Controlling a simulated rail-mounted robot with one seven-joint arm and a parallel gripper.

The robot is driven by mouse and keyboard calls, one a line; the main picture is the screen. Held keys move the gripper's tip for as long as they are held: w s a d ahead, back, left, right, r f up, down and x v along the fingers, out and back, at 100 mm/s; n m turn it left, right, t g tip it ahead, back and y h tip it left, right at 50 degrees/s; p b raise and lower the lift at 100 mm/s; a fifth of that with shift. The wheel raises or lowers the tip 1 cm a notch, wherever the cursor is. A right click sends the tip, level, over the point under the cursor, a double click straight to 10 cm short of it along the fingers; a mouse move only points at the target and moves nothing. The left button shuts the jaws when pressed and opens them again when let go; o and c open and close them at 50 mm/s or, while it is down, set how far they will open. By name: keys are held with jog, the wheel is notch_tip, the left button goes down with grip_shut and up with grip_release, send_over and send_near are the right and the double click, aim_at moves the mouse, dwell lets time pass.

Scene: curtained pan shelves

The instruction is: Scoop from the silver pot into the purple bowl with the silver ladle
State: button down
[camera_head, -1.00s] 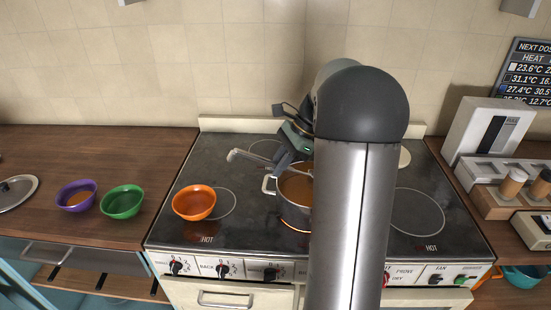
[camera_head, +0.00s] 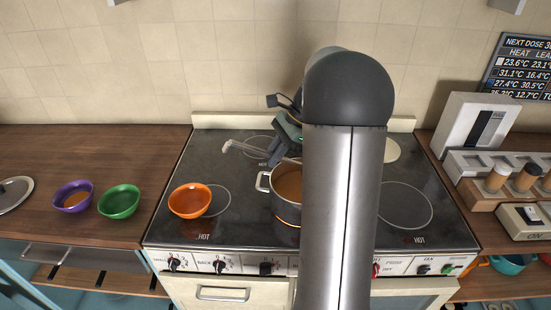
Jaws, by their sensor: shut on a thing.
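The silver pot (camera_head: 287,214) stands on the stove with orange-brown contents, its right part hidden behind my arm. The purple bowl (camera_head: 73,197) sits on the left wooden counter with some orange-brown contents in it. The silver ladle (camera_head: 240,149) shows as a handle with a hooked end, sticking out to the left of my gripper above the stove; its scoop end is not clearly visible. My gripper (camera_head: 281,151) is shut on the ladle, above and behind the pot. My arm hides part of the gripper.
A green bowl (camera_head: 119,202) stands beside the purple bowl. An orange bowl (camera_head: 189,201) sits on the stove's left front, left of the pot. A metal lid (camera_head: 14,193) lies at the far left. Jars in a rack (camera_head: 512,182) stand on the right counter.

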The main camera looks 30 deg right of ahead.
aim_at(262, 156)
jog(key=a+h, duration=0.2)
jog(key=a+f, duration=0.1)
jog(key=shift+w+a+g+h+b, duration=0.3)
jog(key=shift+w+a+g+h, duration=0.05)
jog(key=shift+g+h, duration=0.05)
jog(key=shift+w+a+f+h, duration=0.2)
jog(key=shift+a+f+h, duration=0.25)
jog(key=shift+a+h, duration=0.4)
jog(key=shift+d, duration=0.1)
